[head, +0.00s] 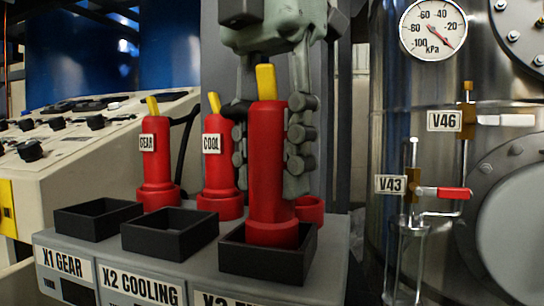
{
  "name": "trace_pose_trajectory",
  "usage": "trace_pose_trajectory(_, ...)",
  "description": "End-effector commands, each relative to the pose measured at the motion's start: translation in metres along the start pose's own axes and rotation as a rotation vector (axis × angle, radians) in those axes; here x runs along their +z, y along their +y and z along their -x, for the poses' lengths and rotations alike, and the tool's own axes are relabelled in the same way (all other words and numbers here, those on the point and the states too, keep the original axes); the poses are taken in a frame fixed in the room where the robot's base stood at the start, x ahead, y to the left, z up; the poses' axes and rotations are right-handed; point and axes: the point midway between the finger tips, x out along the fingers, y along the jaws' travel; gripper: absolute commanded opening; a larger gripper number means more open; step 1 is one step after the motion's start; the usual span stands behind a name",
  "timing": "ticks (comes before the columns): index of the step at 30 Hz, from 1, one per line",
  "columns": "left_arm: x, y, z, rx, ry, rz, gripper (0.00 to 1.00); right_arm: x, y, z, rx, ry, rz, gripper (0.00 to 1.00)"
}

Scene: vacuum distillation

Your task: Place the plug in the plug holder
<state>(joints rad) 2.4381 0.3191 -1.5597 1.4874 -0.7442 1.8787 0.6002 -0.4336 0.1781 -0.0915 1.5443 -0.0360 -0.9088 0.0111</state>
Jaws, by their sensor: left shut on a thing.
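A red plug (266,165) with a yellow top is upright between the fingers of my left gripper (270,150), which reaches down from above and is shut on it. The plug's wide red base is over or inside the third black square holder (262,262), at the right of the grey panel. I cannot tell whether it touches the holder's floor. A red socket ring (310,208) shows behind it, partly hidden. My right gripper is not in view.
Red plugs labelled GEAR (157,165) and COOL (218,170) stand behind two empty black holders (98,217) (170,230). A steel tank with valves V43 (430,192) and V46 (470,121) and a pressure gauge (433,29) is at right. A control desk (90,150) is at left.

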Motion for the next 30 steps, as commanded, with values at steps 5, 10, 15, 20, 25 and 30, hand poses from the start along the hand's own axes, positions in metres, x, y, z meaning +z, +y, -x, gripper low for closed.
trace_pose_trajectory(5,0.0,0.0,-0.002,0.0,0.0,0.0,0.0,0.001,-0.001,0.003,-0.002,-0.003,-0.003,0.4)
trace_pose_trajectory(10,0.0,0.0,-0.003,0.001,0.001,0.0,0.51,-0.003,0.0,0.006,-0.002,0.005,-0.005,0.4)
trace_pose_trajectory(15,0.0,0.0,-0.003,0.001,0.001,0.0,0.55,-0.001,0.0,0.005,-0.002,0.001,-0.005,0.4)
trace_pose_trajectory(20,0.0,0.0,-0.003,0.001,0.001,-0.001,0.55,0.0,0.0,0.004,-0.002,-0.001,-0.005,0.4)
trace_pose_trajectory(25,0.0,0.0,-0.001,0.001,0.001,0.0,0.55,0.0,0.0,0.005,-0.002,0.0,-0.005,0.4)
trace_pose_trajectory(30,0.001,-0.001,0.013,0.0,-0.001,-0.001,0.55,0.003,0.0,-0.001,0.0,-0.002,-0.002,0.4)
